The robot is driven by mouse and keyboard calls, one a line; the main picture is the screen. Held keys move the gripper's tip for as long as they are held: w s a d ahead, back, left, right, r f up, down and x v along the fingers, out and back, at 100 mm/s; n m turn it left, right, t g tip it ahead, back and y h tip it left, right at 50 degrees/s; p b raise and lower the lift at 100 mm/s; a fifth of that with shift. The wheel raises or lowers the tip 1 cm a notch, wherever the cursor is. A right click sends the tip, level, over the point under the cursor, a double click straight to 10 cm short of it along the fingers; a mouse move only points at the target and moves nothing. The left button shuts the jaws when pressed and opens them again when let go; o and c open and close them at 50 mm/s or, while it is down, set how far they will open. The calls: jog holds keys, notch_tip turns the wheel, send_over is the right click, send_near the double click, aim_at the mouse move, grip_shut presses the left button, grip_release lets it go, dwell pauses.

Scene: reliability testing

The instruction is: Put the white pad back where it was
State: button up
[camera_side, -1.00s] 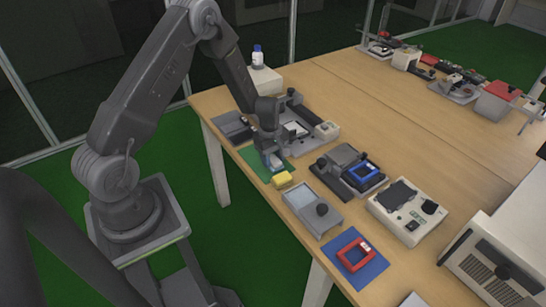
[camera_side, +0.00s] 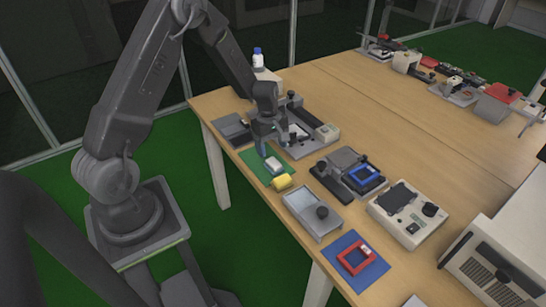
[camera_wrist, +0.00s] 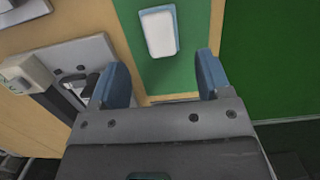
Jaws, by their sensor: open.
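The white pad (camera_side: 274,163) lies flat on the green mat (camera_side: 256,155) near the table's front left edge. In the wrist view the pad (camera_wrist: 159,32) shows a pale blue edge and lies wholly on the green mat (camera_wrist: 130,16). My gripper (camera_side: 267,148) is just above the mat, on the far-left side of the pad and apart from it. In the wrist view my gripper's two blue fingers (camera_wrist: 162,77) are spread with nothing between them, and the pad is beyond their tips.
A grey fixture (camera_side: 305,140) stands right behind my gripper. The table's middle is clear.

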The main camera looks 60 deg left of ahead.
notch_tip(320, 180, up, 6)
notch_tip(320, 180, up, 10)
jog(key=r+m+t, duration=0.1)
jog(key=m, duration=0.4)
send_over(270, 159)
jog(key=s+d, duration=0.3)
jog(key=d, duration=0.2)
jog(key=s+d+r+m+t, duration=0.1)
jog(key=s+d+r+m, duration=0.2)
jog(key=s, duration=0.3)
jog(key=s+d+r+m+t+y, duration=0.1)
jog(key=s+d+r+m+t, duration=0.1)
jog(key=s+d+r+m, duration=0.2)
jog(key=s+d+r+m+t, duration=0.1)
jog(key=s+d+r+m, duration=0.2)
jog(key=s+m, duration=0.3)
jog(key=shift+s+d+r+t+y, duration=0.3)
jog(key=shift+s+r, duration=0.2)
jog(key=shift+s, duration=0.5)
jog(key=shift+c, duration=0.2)
